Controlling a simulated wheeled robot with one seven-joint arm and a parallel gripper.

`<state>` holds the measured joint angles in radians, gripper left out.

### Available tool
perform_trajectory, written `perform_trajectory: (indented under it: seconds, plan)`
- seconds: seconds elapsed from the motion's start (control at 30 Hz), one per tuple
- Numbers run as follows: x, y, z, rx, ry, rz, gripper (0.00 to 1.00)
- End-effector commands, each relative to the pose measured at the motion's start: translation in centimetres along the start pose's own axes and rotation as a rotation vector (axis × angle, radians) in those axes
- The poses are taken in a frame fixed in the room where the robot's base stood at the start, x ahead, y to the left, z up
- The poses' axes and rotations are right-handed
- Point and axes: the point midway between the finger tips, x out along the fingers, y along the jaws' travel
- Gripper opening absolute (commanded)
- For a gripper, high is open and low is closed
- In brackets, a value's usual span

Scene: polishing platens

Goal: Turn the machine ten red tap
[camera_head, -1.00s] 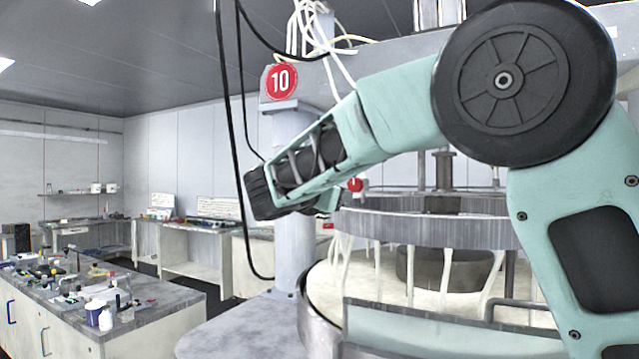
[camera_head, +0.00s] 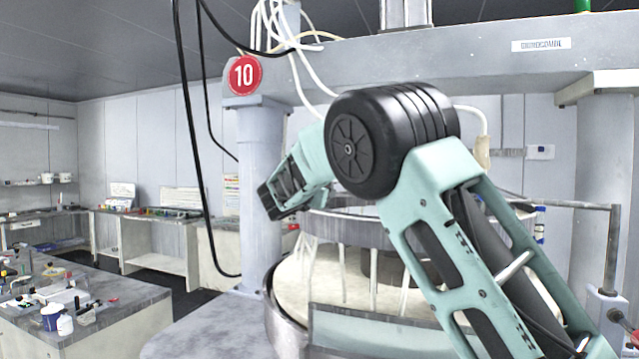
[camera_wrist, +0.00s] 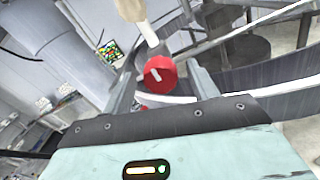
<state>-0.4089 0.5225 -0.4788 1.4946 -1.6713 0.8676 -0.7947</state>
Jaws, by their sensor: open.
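The red tap (camera_wrist: 160,75) shows in the wrist view as a round red knob with a pale bar on its face. It sits below a pale pipe (camera_wrist: 148,32). My gripper (camera_wrist: 161,84) is open, with one finger left of the knob and the other right of it. I cannot tell whether either finger touches it. In the head view my arm reaches toward machine ten, marked by a round red "10" sign (camera_head: 243,75) on its grey column. The tap and my fingers are hidden there.
The machine's round platen basin (camera_head: 290,318) lies beneath a raised ring, close to my arm. Black cables (camera_head: 186,130) hang left of the column. A cluttered workbench (camera_head: 130,290) stands at the lower left. A horizontal pipe (camera_head: 565,204) runs at the right.

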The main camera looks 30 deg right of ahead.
Motion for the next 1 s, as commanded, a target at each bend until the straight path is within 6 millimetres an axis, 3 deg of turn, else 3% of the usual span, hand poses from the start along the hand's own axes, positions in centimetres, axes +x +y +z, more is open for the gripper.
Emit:
perform_trajectory:
  seconds: [0.2,0.47,0.5,0.67,1.0]
  plan:
    - [1.6,0.0,0.0,0.001,0.001,-0.001,0.59]
    - [1.7,0.0,-0.1,0.001,0.001,0.000,0.59]
    - [1.7,0.0,-0.1,0.001,0.000,0.000,0.56]
    - [1.7,0.0,0.0,0.001,0.000,0.000,0.14]
    - [1.7,-0.1,-0.3,0.037,-0.001,0.000,0.14]
